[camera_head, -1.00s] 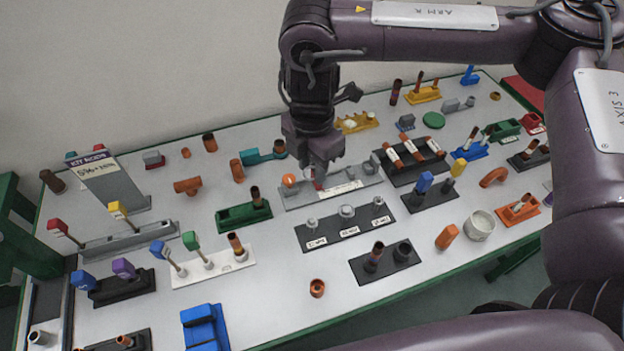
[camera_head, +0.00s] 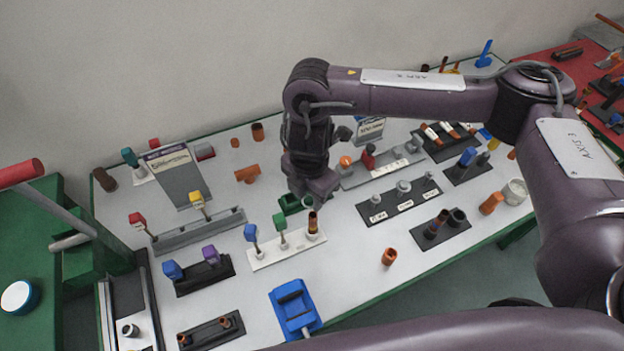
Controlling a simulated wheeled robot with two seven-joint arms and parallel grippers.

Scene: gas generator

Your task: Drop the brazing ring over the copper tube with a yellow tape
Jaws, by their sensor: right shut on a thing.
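My right gripper (camera_head: 312,200) points down just above and behind a copper tube (camera_head: 313,223). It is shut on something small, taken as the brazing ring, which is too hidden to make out. The tube stands upright at the right end of a white block (camera_head: 290,252), which also holds a blue-handled and a green-handled piece. A pale band shows near the tube's top, but I cannot tell for sure that it is yellow tape. My left gripper is not in view.
A grey tray (camera_head: 385,172) with an orange ball and a red piece lies right of my gripper. A black block (camera_head: 398,201) with several grey fittings lies to the right. A blue holder (camera_head: 295,308) and an orange ring-like cup (camera_head: 389,257) are in front.

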